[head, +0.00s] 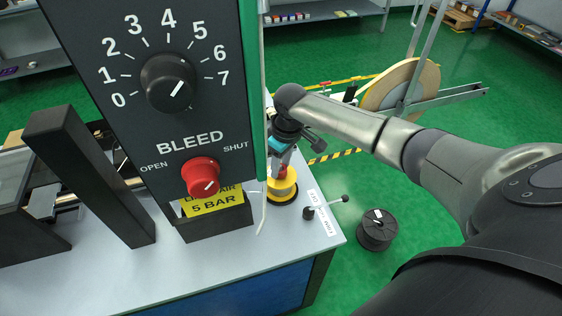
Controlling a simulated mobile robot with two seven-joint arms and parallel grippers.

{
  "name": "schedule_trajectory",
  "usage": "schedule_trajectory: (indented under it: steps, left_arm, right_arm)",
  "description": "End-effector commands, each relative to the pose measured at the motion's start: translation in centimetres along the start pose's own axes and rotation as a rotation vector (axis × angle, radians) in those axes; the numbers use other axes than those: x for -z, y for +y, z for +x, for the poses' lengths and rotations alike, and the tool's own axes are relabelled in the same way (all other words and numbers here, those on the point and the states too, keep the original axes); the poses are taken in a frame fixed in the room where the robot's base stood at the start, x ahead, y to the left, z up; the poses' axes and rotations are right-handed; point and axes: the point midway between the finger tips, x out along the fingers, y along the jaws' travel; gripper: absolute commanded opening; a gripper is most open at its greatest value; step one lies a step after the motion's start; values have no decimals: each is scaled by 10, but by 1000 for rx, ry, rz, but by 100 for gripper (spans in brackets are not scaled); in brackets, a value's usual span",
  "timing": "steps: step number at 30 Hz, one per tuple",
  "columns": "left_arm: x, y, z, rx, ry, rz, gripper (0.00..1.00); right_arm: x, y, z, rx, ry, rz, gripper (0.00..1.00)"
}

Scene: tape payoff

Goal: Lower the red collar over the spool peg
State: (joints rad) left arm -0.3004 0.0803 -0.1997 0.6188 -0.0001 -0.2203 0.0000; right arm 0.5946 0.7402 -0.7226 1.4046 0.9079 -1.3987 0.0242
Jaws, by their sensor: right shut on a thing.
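My right arm comes in from the right and reaches over the bench. My right gripper (284,162) points down and is shut on the red collar (283,171), of which only a small part shows. The collar is directly above or at the top of a yellow spool (282,190) that stands on a dark round base at the bench's right end. The peg is hidden by the collar and the gripper; I cannot tell whether the collar is around it. My left gripper is not in view.
A tall black panel (165,130) with a dial and red knob stands close left of the gripper. A black reel (377,230) and a large tape roll (400,88) are beyond the bench's right edge.

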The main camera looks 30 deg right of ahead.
Motion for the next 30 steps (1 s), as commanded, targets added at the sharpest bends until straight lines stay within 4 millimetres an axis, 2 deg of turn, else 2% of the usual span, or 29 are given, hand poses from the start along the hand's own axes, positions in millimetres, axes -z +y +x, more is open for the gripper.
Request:
schedule_trajectory:
  steps: [7, 8, 16, 17, 25, 30]
  left_arm:
    - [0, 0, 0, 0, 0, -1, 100]
    - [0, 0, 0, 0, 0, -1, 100]
    - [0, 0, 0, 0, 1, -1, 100]
    - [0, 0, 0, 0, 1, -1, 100]
    - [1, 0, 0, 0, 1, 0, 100]
    - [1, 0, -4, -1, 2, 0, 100]
  right_arm:
    - [0, 0, 1, 0, 0, 0, 0]
    - [0, 0, 1, 0, 0, 0, 48]
    - [0, 0, 1, 0, 0, 1, 78]
    - [0, 0, 1, 0, 0, 1, 81]
    - [0, 0, 0, -1, 0, 1, 81]
    - [0, 1, -18, -2, 2, 1, 81]
